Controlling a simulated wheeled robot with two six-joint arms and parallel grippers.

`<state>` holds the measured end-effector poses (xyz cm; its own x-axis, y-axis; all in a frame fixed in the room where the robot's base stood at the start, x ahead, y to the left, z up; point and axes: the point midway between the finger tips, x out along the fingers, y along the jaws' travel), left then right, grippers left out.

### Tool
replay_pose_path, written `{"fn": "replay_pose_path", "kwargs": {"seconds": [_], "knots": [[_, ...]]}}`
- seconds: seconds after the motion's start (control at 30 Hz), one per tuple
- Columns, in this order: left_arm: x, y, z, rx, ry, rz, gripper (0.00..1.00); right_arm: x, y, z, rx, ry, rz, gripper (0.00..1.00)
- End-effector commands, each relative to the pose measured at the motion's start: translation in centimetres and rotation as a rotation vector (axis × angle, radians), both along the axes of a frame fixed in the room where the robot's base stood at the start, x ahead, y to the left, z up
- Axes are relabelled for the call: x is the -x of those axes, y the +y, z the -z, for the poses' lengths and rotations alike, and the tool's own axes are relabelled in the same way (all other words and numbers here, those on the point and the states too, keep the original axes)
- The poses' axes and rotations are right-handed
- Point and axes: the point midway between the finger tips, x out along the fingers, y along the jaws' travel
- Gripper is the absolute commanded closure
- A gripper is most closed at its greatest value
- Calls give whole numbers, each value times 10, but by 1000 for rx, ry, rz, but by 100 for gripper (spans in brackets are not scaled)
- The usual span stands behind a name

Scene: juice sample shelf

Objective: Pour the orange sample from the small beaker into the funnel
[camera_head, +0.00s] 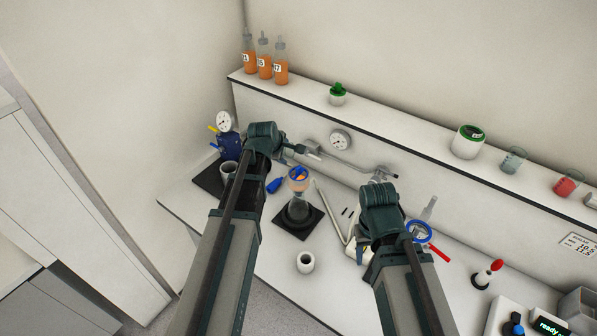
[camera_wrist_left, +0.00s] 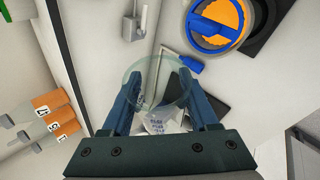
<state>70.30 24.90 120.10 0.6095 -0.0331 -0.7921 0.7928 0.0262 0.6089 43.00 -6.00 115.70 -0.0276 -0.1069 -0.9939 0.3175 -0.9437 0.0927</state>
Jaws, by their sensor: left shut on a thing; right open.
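My left gripper (camera_wrist_left: 163,90) is shut on a small clear beaker (camera_wrist_left: 160,128) with printed marks. The beaker looks clear, with no orange seen in it. In the head view my left gripper (camera_head: 305,152) is above and behind the flask, and the beaker is hard to make out.
The flask stands on a dark pad. A white cup (camera_head: 305,262) stands in front, and a blue gauge unit (camera_head: 229,143) is at left. Several orange bottles (camera_head: 264,62) stand on the raised shelf. A blue-rimmed round item (camera_head: 419,232) lies right of my right gripper.

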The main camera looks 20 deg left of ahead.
Motion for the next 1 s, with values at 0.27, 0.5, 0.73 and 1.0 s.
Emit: {"fn": "replay_pose_path", "kwargs": {"seconds": [0.27, 0.5, 0.73, 1.0], "knots": [[-1, -2, -19, 243, 63, -3, 99, 0, 0, -20, 0, 1, -2, 50], [-1, -4, -4, 485, 124, -2, 99, 0, 0, 5, 0, 0, 0, 50], [-5, 8, 6, 728, 187, -1, 99, 0, 0, 35, 0, -1, 3, 50], [-8, 22, 11, 972, 252, 1, 99, -1, 0, 69, 0, -2, 1, 50]]}}
